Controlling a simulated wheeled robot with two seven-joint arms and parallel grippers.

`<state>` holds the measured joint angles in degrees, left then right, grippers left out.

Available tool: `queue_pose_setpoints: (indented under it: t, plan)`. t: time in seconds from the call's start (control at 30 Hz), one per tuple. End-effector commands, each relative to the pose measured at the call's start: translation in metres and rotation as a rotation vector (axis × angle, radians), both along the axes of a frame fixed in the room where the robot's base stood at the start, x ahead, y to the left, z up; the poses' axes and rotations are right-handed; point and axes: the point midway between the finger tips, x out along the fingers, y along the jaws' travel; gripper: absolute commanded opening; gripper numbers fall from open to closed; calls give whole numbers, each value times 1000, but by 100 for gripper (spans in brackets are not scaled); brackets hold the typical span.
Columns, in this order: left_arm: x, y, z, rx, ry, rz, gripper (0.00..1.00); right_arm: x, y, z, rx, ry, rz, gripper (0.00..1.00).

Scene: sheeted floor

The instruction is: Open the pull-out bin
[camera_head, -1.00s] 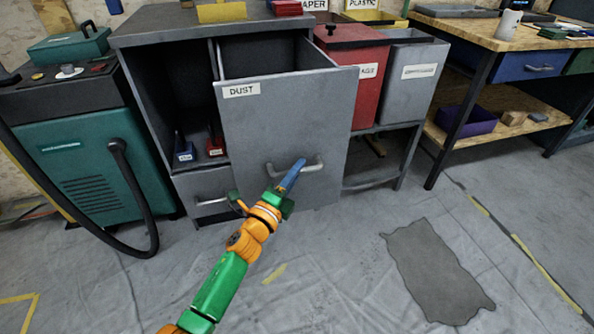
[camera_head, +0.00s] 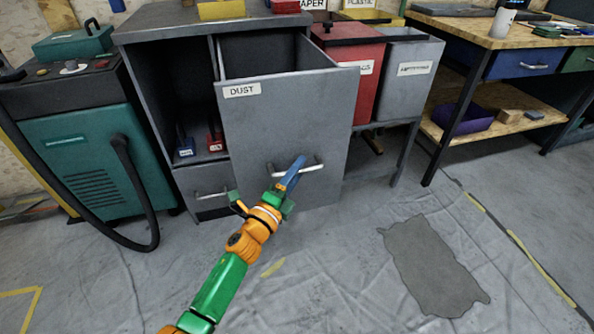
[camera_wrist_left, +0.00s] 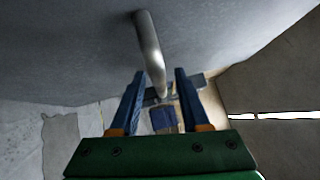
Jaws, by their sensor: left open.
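The pull-out bin is a grey front labelled DUST (camera_head: 262,130), standing out from the grey cabinet (camera_head: 136,66) with its hollow inside showing behind the front. A metal bar handle (camera_head: 312,168) sits low on its front; it also shows in the left wrist view (camera_wrist_left: 149,45). My left gripper (camera_head: 297,165) is at this handle, its blue fingers (camera_wrist_left: 157,82) apart. In the wrist view the handle's bar runs down between the open fingers; I cannot tell whether they touch it. My right gripper is not in view.
A teal machine with a black hose (camera_head: 90,165) stands left of the cabinet. A red bin (camera_head: 344,92) and a grey bin (camera_head: 408,90) stand to the right, then a workbench (camera_head: 486,42). The sheeted floor in front is clear, with a dark patch (camera_head: 435,268).

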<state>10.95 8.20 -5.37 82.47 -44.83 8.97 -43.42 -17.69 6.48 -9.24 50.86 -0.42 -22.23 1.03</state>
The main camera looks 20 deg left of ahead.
Motion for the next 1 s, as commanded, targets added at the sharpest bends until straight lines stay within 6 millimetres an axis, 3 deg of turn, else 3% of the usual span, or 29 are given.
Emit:
queue_pose_setpoints:
  t: [0.3,0.4,0.83,0.93,0.97,1.0]
  plan:
    - [-56,12,-8,-1,3,0,46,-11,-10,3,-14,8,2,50]
    - [-66,14,-10,0,2,1,46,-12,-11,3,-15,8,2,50]
    - [-68,14,-11,-2,2,1,46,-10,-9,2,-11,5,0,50]
    - [-69,19,-37,-81,89,19,46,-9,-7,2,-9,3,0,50]
    - [-71,22,-56,-134,147,34,46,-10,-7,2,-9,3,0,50]
    - [-76,27,-87,-225,245,64,46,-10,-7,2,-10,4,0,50]
